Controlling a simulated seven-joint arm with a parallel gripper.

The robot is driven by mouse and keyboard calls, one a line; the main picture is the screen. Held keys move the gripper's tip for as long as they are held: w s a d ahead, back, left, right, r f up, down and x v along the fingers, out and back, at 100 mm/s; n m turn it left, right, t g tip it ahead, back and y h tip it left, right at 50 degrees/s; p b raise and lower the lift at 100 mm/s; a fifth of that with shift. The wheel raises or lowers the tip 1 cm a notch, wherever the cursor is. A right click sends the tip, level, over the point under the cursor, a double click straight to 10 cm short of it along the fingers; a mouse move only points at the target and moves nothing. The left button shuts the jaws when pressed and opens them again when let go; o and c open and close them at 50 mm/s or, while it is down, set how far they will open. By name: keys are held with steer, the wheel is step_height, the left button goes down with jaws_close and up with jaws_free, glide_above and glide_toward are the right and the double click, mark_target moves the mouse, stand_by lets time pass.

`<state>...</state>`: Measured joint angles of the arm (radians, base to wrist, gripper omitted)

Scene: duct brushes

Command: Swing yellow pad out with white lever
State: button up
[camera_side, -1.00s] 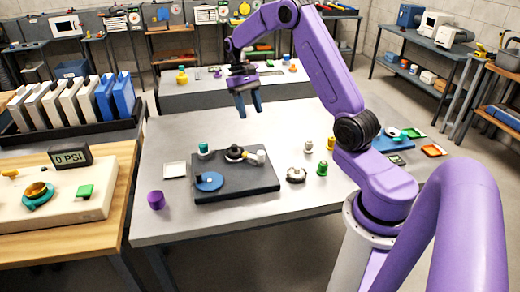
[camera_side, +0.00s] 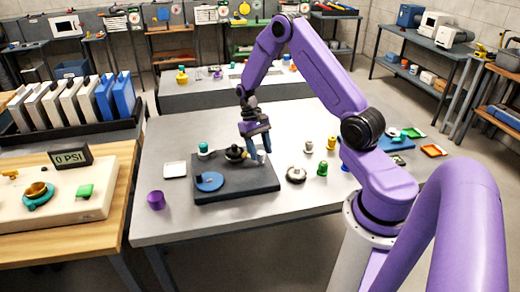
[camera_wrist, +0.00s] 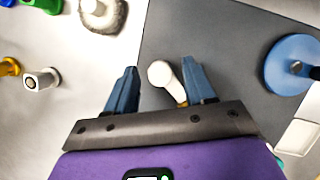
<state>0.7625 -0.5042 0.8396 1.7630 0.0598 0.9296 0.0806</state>
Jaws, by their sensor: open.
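The white lever (camera_wrist: 162,76) shows in the wrist view as a round-ended white arm between my open fingers; I cannot tell whether either finger touches it. My gripper (camera_wrist: 159,68) has blue fingers, one on each side of the lever end. In the side view my gripper (camera_side: 260,157) is low over the right part of the dark plate (camera_side: 240,187), beside a black hub (camera_side: 235,153). There the fingers mostly hide the lever. I cannot make out a yellow pad on the plate in either view.
A blue disc (camera_side: 209,182) with a dark knob lies on the plate. A teal-topped piece (camera_side: 203,148) stands at its back left. A round brush (camera_side: 296,174), a green piece (camera_side: 322,168) and a yellow piece (camera_side: 331,143) stand to the right. A purple cup (camera_side: 156,200) is left.

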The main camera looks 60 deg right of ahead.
jaws_close()
steer(key=shift+m, duration=0.4)
steer(key=m+y, duration=0.1)
steer(key=m, duration=0.1)
steer(key=m+t, duration=0.1)
steer(key=m, duration=0.2)
steer(key=shift+s+d+t+y, duration=0.1)
steer(key=shift+d+t+y, duration=0.05)
steer(key=shift+t+y, duration=0.2)
steer(key=m+t, duration=0.1)
steer(key=m, duration=0.2)
steer(key=m+t+y, duration=0.1)
steer(key=m, duration=0.2)
steer(key=shift+s+m, duration=0.15)
steer(key=shift+m, duration=0.15)
steer(key=shift+d, duration=0.1)
jaws_free()
